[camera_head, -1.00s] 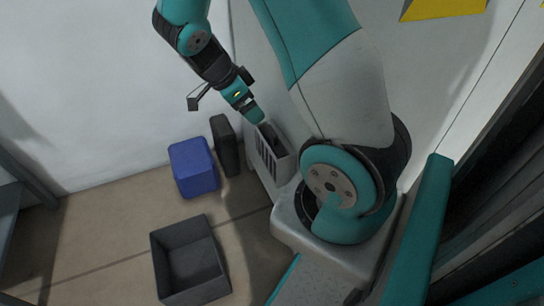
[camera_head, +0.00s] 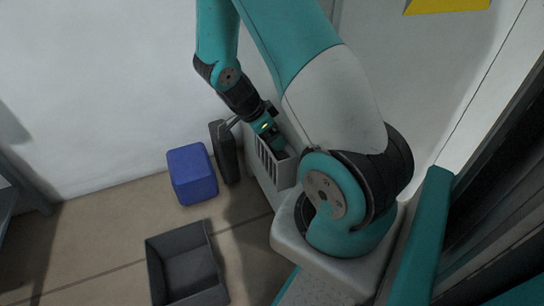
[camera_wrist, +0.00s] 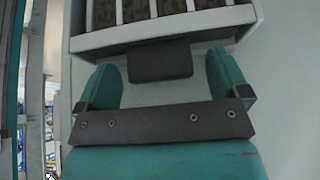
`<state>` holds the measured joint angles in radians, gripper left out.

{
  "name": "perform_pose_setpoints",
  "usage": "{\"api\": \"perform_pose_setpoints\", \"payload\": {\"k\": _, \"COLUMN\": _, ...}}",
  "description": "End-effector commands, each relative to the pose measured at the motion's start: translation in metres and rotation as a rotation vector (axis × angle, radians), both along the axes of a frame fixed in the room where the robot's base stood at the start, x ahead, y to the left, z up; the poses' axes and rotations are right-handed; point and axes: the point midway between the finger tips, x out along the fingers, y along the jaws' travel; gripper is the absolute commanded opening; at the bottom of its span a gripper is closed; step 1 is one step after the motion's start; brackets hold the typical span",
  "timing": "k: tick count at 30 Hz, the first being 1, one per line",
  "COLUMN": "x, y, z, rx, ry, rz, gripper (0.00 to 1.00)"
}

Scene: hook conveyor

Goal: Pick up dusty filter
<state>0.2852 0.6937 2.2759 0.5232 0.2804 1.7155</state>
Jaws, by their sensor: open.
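The dusty filter (camera_wrist: 137,10) shows in the wrist view as dark, speckled material behind the white bars of a slotted housing. A dark block like a handle (camera_wrist: 160,60) sticks out below the bars. I cannot tell for sure that it belongs to the filter. My gripper (camera_wrist: 165,72) is open, with one teal finger on each side of this block and a gap on both sides. In the head view my gripper (camera_head: 277,145) points down into the top of the white slotted housing (camera_head: 268,170) and hides most of what is inside.
A dark upright box (camera_head: 226,155) stands close left of the housing, with a blue box (camera_head: 191,174) beside it. An open, empty grey crate (camera_head: 188,265) lies on the floor in front. A white wall runs behind.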

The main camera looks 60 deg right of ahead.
Motion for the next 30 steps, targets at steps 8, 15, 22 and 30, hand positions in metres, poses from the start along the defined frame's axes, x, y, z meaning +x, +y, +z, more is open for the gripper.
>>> {"api": "perform_pose_setpoints", "payload": {"k": 8, "x": 0.000, "y": 0.000, "z": 0.001, "rx": 0.000, "ry": 0.000, "rz": 0.000, "gripper": 0.57}}
{"api": "perform_pose_setpoints", "payload": {"k": 15, "x": 0.000, "y": 0.000, "z": 0.001, "rx": 0.000, "ry": 0.000, "rz": 0.000, "gripper": 0.26}}
{"api": "perform_pose_setpoints", "payload": {"k": 22, "x": 0.001, "y": 0.000, "z": 0.005, "rx": -0.001, "ry": -0.001, "rz": 0.000, "gripper": 0.26}}
{"api": "perform_pose_setpoints", "payload": {"k": 30, "x": 0.001, "y": 0.000, "z": 0.041, "rx": -0.001, "ry": -0.004, "rz": 0.001, "gripper": 0.26}}
